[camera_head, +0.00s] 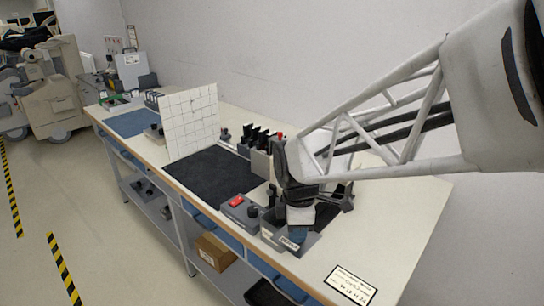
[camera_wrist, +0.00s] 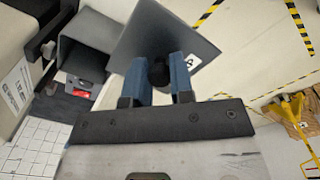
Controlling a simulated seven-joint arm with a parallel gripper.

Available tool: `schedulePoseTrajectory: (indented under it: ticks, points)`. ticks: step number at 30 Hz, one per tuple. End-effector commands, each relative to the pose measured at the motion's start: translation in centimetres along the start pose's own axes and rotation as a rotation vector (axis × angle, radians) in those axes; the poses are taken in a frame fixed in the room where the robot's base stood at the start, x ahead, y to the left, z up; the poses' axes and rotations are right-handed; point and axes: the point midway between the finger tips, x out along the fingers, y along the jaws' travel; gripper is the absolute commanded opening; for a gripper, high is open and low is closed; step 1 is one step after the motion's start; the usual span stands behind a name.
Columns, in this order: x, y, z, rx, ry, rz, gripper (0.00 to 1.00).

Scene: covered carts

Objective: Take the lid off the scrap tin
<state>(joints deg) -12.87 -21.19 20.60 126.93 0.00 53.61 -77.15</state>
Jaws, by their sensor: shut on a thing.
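My gripper (camera_wrist: 160,82) has its two blue fingers closed on the black knob (camera_wrist: 158,73) of a flat dark grey lid (camera_wrist: 160,32). The lid carries a white label, partly hidden by a finger. An open-topped grey box, which looks like the scrap tin (camera_wrist: 97,33), shows to the left of the lid in the wrist view, with a dark inside. In the head view my gripper (camera_head: 300,216) is at the bench's front edge, above a grey labelled shape (camera_head: 290,243). Whether lid and tin touch anywhere is hidden.
A box with a red switch (camera_head: 237,202) stands close to the left of my gripper, beside a dark mat (camera_head: 205,175). A white gridded panel (camera_head: 188,122) stands upright behind. Black-topped items (camera_head: 258,137) line the back. A framed sign (camera_head: 350,286) lies at the front right.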

Motion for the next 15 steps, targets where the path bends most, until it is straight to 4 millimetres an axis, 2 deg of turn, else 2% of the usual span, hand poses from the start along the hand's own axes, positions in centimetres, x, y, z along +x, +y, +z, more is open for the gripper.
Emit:
schedulePoseTrajectory:
  ticks: [6, 15]
  points:
    - [-0.2, -2.0, 0.4, 0.0, 0.0, 0.0, 0.0]
    - [-0.3, -3.0, 0.7, 0.0, 0.0, -0.001, 0.0]
